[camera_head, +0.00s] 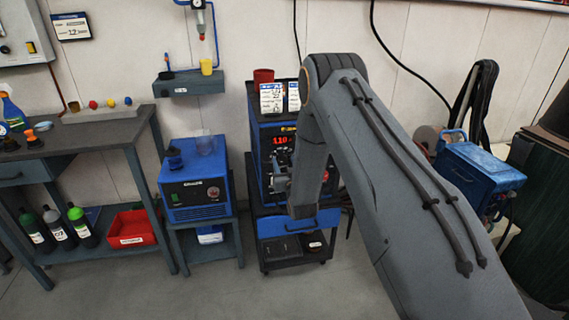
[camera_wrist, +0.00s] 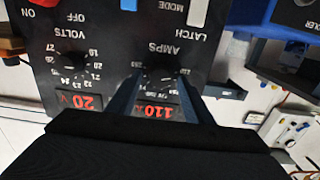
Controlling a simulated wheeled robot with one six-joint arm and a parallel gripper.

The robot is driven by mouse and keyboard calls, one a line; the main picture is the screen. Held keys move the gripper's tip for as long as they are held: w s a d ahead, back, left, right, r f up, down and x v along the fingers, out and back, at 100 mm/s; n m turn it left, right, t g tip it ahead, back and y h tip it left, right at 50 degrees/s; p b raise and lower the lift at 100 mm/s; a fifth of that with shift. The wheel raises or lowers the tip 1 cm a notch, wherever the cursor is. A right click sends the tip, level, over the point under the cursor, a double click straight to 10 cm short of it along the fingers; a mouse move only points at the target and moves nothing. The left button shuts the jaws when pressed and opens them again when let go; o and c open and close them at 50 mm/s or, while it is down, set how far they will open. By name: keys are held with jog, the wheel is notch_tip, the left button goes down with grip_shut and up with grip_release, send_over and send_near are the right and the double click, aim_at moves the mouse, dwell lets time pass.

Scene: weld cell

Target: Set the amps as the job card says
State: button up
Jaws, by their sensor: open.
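The blue-and-black welder (camera_head: 262,135) stands on a cart in the middle of the head view, its red display lit at about 110. In the wrist view its panel is upside down. The AMPS knob (camera_wrist: 158,76) sits above a red display (camera_wrist: 157,111) reading 110. My gripper (camera_wrist: 159,82) is open, its two fingers on either side of the AMPS knob; I cannot tell whether they touch it. My gripper also shows in front of the panel in the head view (camera_head: 281,180). Two white cards (camera_head: 271,98) stand on top of the welder; their writing is too small to read.
The VOLTS knob (camera_wrist: 74,60) and its display (camera_wrist: 79,102), reading about 20, are beside the AMPS knob. A MODE switch (camera_wrist: 198,12) is nearby. A blue chiller-like unit (camera_head: 195,190) stands left of the welder, a blue box (camera_head: 478,175) right. The front floor is clear.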

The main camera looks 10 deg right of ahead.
jog(key=c, duration=1)
